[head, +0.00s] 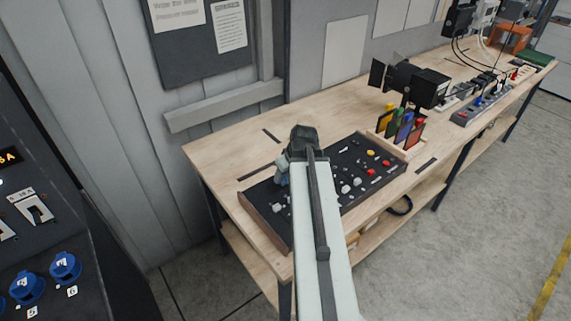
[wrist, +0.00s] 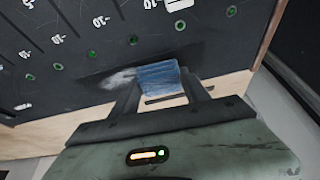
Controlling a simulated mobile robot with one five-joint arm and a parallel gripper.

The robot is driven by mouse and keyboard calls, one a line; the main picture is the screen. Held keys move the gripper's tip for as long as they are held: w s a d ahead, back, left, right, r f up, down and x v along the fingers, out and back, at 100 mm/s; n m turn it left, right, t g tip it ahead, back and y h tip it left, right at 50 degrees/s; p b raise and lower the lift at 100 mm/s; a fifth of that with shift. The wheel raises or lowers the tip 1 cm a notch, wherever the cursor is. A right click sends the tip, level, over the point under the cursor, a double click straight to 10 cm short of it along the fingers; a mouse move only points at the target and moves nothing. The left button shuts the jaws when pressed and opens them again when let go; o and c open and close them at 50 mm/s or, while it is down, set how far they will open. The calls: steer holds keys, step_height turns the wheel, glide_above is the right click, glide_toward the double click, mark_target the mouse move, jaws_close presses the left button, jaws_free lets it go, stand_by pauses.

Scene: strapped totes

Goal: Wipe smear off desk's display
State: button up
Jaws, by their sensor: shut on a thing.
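My gripper (wrist: 160,79) is shut on a blue cloth (wrist: 158,76). In the wrist view the cloth lies over or just above a dark display strip (wrist: 92,81) near the edge of the desk's black panel. A whitish smear (wrist: 118,78) shows on the strip, directly left of the cloth. I cannot tell whether the cloth presses on the surface. In the head view my gripper (head: 283,168) is over the left part of the black control desk (head: 265,222), with a bit of blue cloth showing below it. My arm hides the middle of the desk, and the smear is not visible there.
The desk has several knobs and coloured buttons (head: 371,153). It sits on a wooden workbench (head: 225,160). Coloured upright cards (head: 403,127) and a black lamp-like device (head: 410,82) stand behind its right end. A grey wall (head: 190,100) rises behind the bench.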

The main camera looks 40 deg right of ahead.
steer(key=shift+s+d, duration=0.2)
steer(key=shift+d, duration=2.5)
steer(key=shift+s+d, duration=0.15)
steer(key=shift+d, duration=2.55)
steer(key=shift+s+d, duration=0.15)
steer(key=shift+d, duration=0.1)
steer(key=shift+a, duration=0.5)
steer(key=shift+w+a, duration=0.15)
steer(key=shift+a, duration=1.65)
steer(key=shift+w+a, duration=0.15)
steer(key=shift+a, duration=1.7)
steer(key=shift+w+a, duration=0.15)
steer(key=shift+a, duration=1.65)
step_height(320, 180, up, 5)
steer(key=p, duration=0.4)
steer(key=shift+f, duration=0.2)
step_height(320, 180, up, 3)
steer(key=p, duration=0.3)
steer(key=shift+w+f, duration=0.1)
steer(key=shift+d+r, duration=0.1)
steer(key=shift+r, duration=0.1)
